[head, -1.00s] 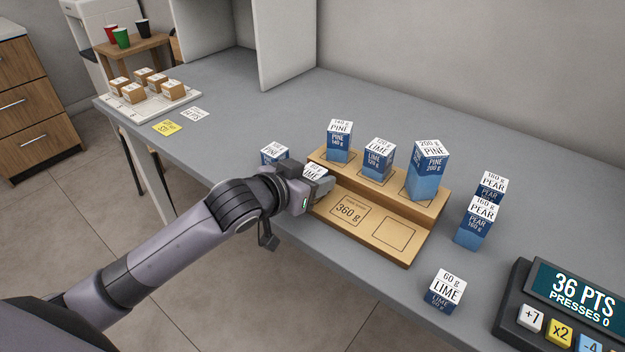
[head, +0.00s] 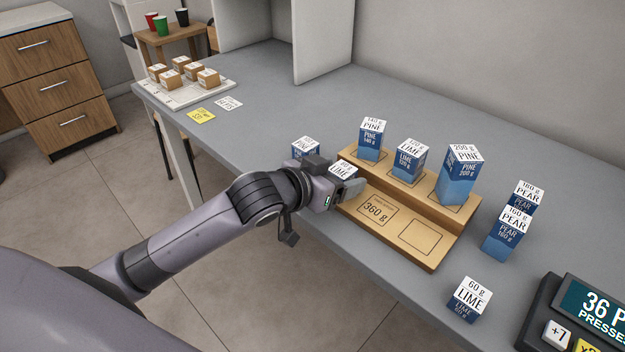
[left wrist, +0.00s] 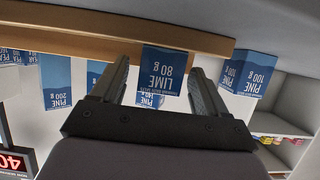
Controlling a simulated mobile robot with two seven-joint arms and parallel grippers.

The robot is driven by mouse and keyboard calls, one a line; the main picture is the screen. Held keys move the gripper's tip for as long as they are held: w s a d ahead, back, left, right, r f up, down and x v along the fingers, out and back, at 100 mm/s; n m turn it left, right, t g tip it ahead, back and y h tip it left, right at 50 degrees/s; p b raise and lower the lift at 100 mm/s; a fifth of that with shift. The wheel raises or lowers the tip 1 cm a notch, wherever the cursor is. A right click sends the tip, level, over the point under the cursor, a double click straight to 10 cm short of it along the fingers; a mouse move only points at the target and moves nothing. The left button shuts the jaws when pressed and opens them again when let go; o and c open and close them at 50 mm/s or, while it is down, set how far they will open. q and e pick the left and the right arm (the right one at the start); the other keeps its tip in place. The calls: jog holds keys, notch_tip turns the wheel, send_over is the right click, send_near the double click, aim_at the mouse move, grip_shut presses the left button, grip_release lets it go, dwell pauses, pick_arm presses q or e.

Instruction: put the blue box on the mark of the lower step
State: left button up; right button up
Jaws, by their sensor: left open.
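My left gripper (head: 350,182) is open at the left end of the wooden two-step stand (head: 432,262). A blue box with a white top (head: 342,169) is at that end of the lower step, partly hidden by the gripper. In the left wrist view it reads LIME 80 g (left wrist: 161,72) and sits between the two open fingers, with a gap on each side. The lower step also shows a mark reading 360 g (head: 377,210) and an empty outlined mark (head: 422,237). My right gripper is not in view.
The upper step holds blue boxes: PINE 140 g (head: 371,142), LIME 120 g (head: 409,162) and PINE 200 g (head: 459,178). A PINE box (head: 305,148) stands left of the stand. PEAR boxes (head: 506,235) and LIME 60 g (head: 468,301) stand right, near a keypad display (head: 590,310).

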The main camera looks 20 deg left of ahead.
pick_arm(q)
jog(key=v, duration=1)
jog(key=shift+s+r+p, duration=0.2)
jog(key=shift+s+p, duration=0.1)
jog(key=shift+p, duration=0.15)
jog(key=shift+a, duration=0.1)
